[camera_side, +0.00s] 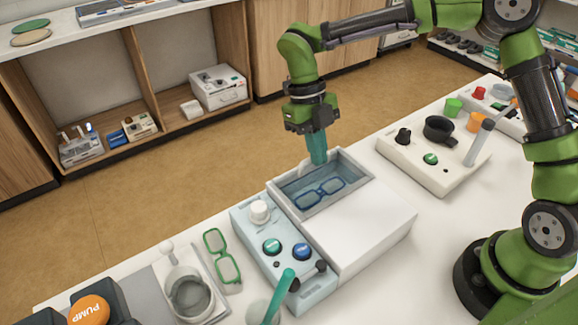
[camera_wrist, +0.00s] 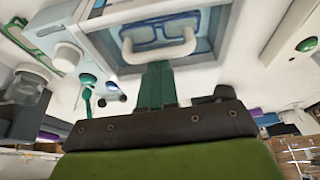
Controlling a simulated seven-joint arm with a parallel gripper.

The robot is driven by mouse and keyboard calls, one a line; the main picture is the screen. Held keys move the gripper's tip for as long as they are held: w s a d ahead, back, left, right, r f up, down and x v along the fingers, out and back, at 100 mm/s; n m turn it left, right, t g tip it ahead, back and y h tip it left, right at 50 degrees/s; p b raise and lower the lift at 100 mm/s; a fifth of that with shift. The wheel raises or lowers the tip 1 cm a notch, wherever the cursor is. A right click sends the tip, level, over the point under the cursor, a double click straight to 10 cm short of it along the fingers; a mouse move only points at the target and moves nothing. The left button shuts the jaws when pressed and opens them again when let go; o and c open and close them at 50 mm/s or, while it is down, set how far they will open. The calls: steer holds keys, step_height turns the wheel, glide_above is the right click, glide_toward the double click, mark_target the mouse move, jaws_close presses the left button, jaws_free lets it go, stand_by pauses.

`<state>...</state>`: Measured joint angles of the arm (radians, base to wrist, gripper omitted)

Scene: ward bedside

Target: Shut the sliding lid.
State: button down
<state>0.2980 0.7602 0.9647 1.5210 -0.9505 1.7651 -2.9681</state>
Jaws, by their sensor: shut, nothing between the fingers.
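A white box (camera_side: 372,225) stands on the counter with a grey-framed, blue-tinted opening (camera_side: 290,198) at its far end. Blue glasses (camera_side: 320,193) lie inside and also show in the wrist view (camera_wrist: 150,32). The nearer part of the box top is a plain white cover; I cannot tell which part is the sliding lid. A white U-shaped handle (camera_wrist: 165,52) crosses the view of the glasses. My gripper (camera_side: 319,162) is shut and empty, pointing down by the opening's far edge. In the wrist view its teal fingers (camera_wrist: 156,70) are close to the handle; contact is unclear.
A pale blue control panel (camera_side: 285,250) with knobs and a teal-topped lever adjoins the box. Green glasses (camera_side: 222,256) and a cup holder (camera_side: 188,295) are to its left. A white console (camera_side: 430,165) stands right. The floor beyond the counter is clear.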

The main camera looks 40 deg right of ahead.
steer(key=shift+w, duration=0.75)
steer(key=shift+r, duration=0.1)
